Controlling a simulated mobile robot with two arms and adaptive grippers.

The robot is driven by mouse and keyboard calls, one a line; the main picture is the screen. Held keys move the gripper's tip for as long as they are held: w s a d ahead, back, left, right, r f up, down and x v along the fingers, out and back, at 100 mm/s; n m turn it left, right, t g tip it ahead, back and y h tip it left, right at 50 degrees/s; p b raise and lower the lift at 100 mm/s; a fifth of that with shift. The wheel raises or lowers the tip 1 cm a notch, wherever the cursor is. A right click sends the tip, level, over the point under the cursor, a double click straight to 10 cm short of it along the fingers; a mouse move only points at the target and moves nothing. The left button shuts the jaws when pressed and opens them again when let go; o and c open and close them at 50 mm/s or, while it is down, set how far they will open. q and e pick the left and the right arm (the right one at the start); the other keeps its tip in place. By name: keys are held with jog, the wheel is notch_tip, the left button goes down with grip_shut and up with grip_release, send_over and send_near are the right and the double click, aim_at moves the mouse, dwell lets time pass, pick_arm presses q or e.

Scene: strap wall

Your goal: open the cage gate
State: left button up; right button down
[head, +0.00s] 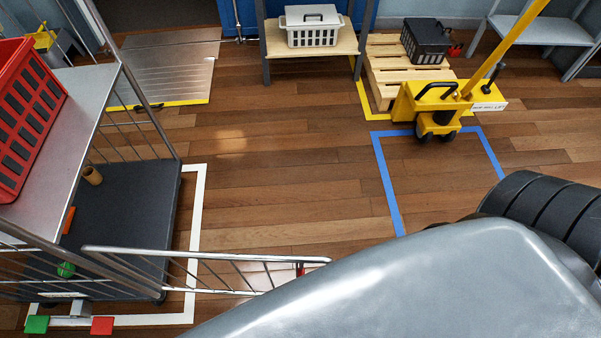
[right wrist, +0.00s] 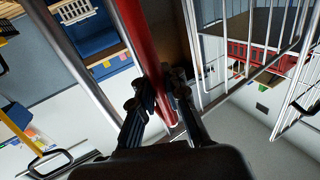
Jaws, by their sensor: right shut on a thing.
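The roll cage stands at the left in the head view, with a dark base (head: 125,215) and a metal shelf (head: 75,105). The cage gate (head: 205,257), a silver barred panel, reaches right from the cage, beyond its base and past the white floor tape. A bit of red (head: 300,268) shows near its far end. In the right wrist view my right gripper (right wrist: 162,95) is shut on a red bar (right wrist: 138,45), which runs beside silver bars. My grey arm hides the right gripper in the head view. My left gripper is not in view.
A red crate (head: 28,112) sits on the cage shelf. A yellow lift truck (head: 425,108) stands by a pallet (head: 390,68) at the back right. Blue tape (head: 388,190) marks bare floor. Wooden floor (head: 270,170) in the middle is clear.

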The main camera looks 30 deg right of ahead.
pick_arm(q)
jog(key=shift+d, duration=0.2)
pick_arm(e)
jog(key=shift+d, duration=0.35)
jog(key=c, duration=1.3)
grip_release()
jog(key=shift+s, duration=0.1)
jog(key=shift+c, duration=0.2)
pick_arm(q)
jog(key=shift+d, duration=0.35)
pick_arm(e)
jog(key=shift+a, duration=0.1)
jog(key=shift+r, duration=0.65)
notch_tip(320, 180, up, 9)
jog(key=shift+f, duration=0.1)
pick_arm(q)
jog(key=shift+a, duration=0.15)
